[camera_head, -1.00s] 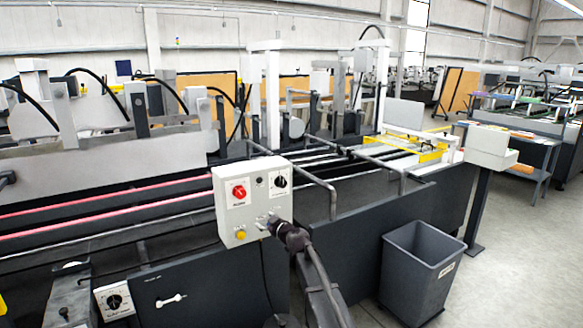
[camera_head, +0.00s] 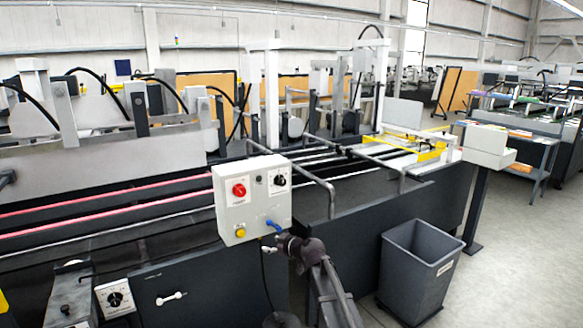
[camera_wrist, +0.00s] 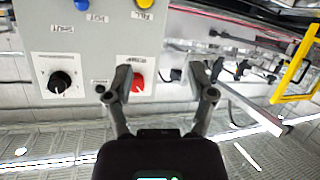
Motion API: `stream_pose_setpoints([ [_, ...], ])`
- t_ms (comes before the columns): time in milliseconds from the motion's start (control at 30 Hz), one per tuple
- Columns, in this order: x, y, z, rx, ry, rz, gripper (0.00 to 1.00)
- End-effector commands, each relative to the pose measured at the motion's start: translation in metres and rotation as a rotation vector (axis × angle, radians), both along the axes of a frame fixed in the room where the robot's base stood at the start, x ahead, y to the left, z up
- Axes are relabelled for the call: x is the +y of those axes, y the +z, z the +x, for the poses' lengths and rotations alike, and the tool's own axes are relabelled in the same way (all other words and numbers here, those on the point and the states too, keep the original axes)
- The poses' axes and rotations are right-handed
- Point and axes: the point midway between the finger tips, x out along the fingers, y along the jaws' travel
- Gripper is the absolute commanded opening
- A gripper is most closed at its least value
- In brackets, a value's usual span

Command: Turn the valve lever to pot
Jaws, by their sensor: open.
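A blue lever (camera_head: 273,226) is on the lower front of the light grey control box (camera_head: 228,212), sloping down to the right. In the wrist view, which is upside down, a blue part (camera_wrist: 82,4) shows cut off at the top edge. My gripper (camera_wrist: 160,76) is open and empty in the wrist view. Its left finger overlaps the box beside the red knob (camera_wrist: 137,82); its right finger is past the box's edge. In the head view my arm's end is just below and right of the lever, apart from it as far as I can tell.
The box also carries a black knob (camera_head: 280,181) and a yellow button (camera_head: 240,232). Dark machine panels (camera_head: 345,255) and a tube rail (camera_head: 331,195) are close by. A grey bin (camera_head: 412,268) stands on the floor at right, with open floor beyond it.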

Motion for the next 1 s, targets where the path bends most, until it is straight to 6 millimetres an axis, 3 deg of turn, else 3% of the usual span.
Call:
stream_pose_setpoints([
  [33, -0.008, -0.007, -0.017, 0.048, 0.001, -0.009, 0.71],
  [333, -0.068, -0.064, -0.115, 0.467, -0.081, -0.112, 0.71],
  [600, -0.14, -0.105, -0.21, 0.851, -0.342, -0.231, 0.71],
  [800, -0.194, -0.12, -0.278, 1.076, -0.619, -0.314, 0.71],
  [1000, -0.226, -0.124, -0.317, 1.188, -0.822, -0.36, 0.71],
])
